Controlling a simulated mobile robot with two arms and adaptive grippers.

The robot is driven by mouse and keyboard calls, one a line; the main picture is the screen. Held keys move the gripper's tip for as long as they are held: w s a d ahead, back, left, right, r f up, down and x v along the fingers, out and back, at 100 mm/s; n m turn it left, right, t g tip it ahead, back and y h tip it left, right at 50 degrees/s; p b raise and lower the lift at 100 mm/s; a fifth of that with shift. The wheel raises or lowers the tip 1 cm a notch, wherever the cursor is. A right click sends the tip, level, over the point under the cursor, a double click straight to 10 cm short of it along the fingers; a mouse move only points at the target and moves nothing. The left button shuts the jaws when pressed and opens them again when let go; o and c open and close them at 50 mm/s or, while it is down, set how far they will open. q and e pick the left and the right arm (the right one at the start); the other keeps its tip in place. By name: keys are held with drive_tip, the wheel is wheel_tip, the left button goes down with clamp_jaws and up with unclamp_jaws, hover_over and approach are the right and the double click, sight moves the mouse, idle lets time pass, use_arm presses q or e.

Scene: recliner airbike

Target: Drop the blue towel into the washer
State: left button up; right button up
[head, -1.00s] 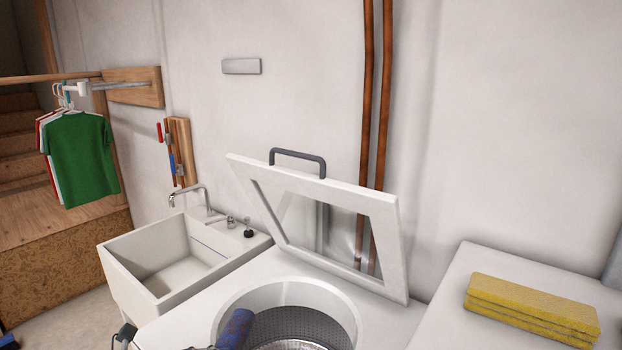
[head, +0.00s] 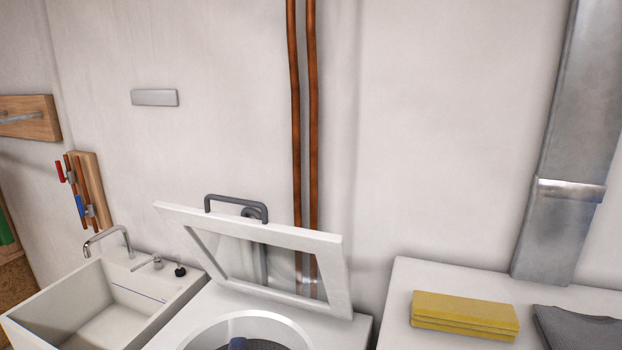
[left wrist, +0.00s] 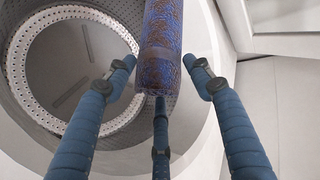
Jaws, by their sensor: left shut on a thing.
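The blue towel (left wrist: 161,45) is a rolled bundle with a brownish pattern, seen in the left wrist view. My left gripper (left wrist: 163,66) is shut on it, with blue fingers around its lower end; side gaps show in this view. The washer's drum (left wrist: 75,65) is a perforated metal tub behind the towel and to its left. In the head view the washer (head: 215,325) is white, with its lid (head: 330,270) raised. A small blue piece, likely the towel (head: 237,343), shows in the opening at the bottom edge. My right gripper is in neither view.
A white sink (head: 85,315) with a tap stands left of the washer. To the right, a white surface (head: 395,300) holds folded yellow towels (head: 465,313) and a grey cloth (head: 580,328). Copper pipes (head: 302,130) and a metal duct (head: 565,150) run along the wall.

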use_arm(q)
drive_tip(key=shift+f, duration=0.75)
drive_tip(key=shift+a+f+b, duration=0.15)
drive_tip(key=shift+f+b, duration=0.4)
drive_tip(key=shift+f, duration=0.15)
drive_tip(key=o, duration=1.3)
drive_tip(key=shift+c, duration=0.2)
drive_tip(key=shift+r, duration=0.15)
wheel_tip(320, 180, up, 10)
drive_tip(key=shift+f, duration=0.15)
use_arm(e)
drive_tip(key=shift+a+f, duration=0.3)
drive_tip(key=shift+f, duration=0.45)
